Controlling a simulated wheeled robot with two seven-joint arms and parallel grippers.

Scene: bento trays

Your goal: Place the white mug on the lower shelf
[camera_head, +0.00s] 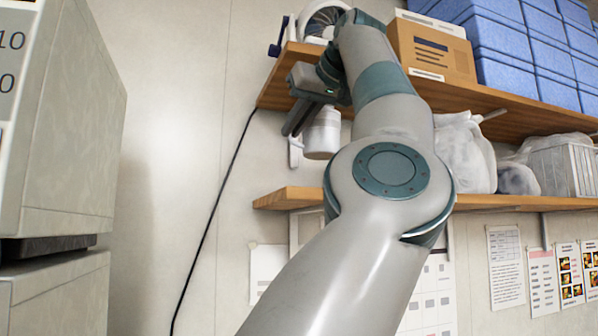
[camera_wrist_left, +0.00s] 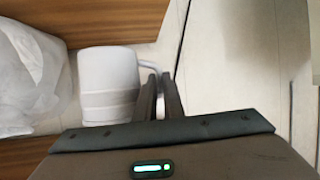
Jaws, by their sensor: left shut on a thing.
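The white mug (camera_head: 322,135) hangs in the air below the upper shelf and above the left end of the lower shelf (camera_head: 288,198). It is clear of the lower shelf's top. My left gripper (camera_head: 297,122) is at the mug's left side, with its fingers pointing down and left. In the left wrist view, the fingers (camera_wrist_left: 160,96) are shut on the handle of the mug (camera_wrist_left: 108,84). My forearm hides part of the lower shelf's middle. My right gripper is not in view.
The upper shelf (camera_head: 480,102) carries a fan (camera_head: 322,20), a cardboard box (camera_head: 432,50) and blue boxes (camera_head: 520,50). Plastic bags (camera_head: 465,152) and a wrapped bin (camera_head: 565,168) stand on the lower shelf, right of my arm. The lower shelf's left end is clear. A black cable (camera_head: 215,205) hangs at left.

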